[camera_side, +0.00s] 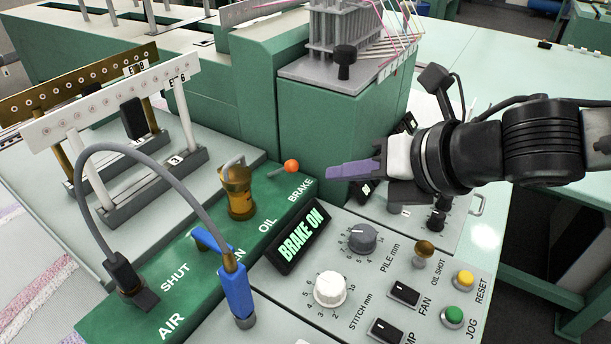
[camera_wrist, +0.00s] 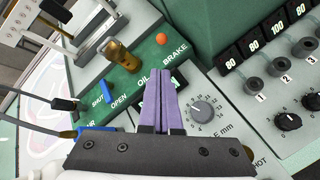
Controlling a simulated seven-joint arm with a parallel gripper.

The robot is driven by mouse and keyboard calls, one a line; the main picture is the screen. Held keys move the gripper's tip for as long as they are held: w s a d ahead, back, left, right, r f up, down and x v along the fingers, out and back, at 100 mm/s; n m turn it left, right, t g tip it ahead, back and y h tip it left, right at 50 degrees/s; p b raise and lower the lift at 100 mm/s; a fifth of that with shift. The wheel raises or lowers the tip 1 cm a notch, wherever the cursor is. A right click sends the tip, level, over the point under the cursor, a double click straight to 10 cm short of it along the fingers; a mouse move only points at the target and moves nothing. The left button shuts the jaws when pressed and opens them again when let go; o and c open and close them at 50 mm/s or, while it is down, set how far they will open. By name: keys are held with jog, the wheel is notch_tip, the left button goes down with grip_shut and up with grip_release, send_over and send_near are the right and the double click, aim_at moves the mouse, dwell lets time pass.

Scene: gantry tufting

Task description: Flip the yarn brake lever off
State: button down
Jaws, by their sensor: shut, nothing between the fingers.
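The yarn brake lever (camera_side: 290,167) has an orange ball knob and stands on the green panel beside the word BRAKE. Its orange knob also shows in the wrist view (camera_wrist: 162,39). A display (camera_side: 298,236) in front of it reads BRAKE ON. My gripper (camera_side: 330,172) has purple fingers that are shut and empty. In the side view the fingertips are to the right of the knob, with a gap between them. In the wrist view my gripper (camera_wrist: 163,72) points up toward the knob, and its fingers partly cover the display.
A brass oil fitting (camera_side: 238,190) stands left of the lever. A grey hose (camera_side: 150,155) arches over the left of the green panel. A green housing (camera_side: 330,135) rises behind the lever. Dials, including a white knob (camera_side: 330,289), and buttons fill the front panel.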

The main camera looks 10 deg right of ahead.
send_near(281, 170)
jog(key=f, duration=0.1)
jog(key=w+a+f, duration=0.1)
jog(key=a+f, duration=0.1)
jog(key=f, duration=0.1)
jog(key=shift+w, duration=0.25)
